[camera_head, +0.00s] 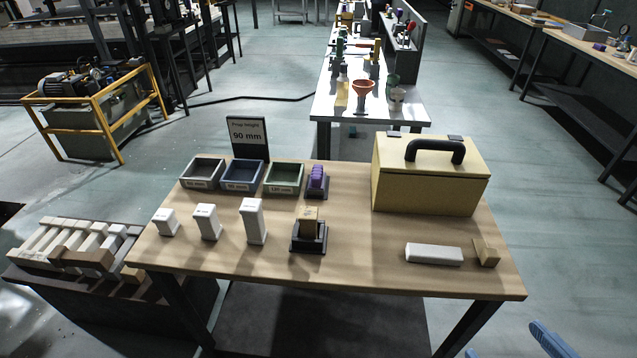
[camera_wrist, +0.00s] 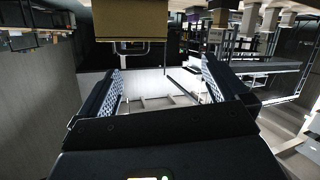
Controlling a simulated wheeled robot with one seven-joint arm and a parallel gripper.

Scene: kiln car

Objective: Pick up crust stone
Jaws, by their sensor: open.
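No label marks the crust stone, so I cannot tell which piece it is. A small tan angled piece (camera_head: 486,253) lies at the right, beside a white bar (camera_head: 433,254). My gripper (camera_wrist: 161,75) is open, with nothing between its patterned fingers in the wrist view.
The wooden table (camera_head: 375,278) also bears three white posts, labelled trays (camera_head: 284,177), a purple piece (camera_head: 317,180) in a holder, a "90 mm" sign (camera_head: 247,136) and a yellow case (camera_head: 430,180) with a black handle. A rack of bars (camera_head: 80,250) stands left. Floor at right is clear.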

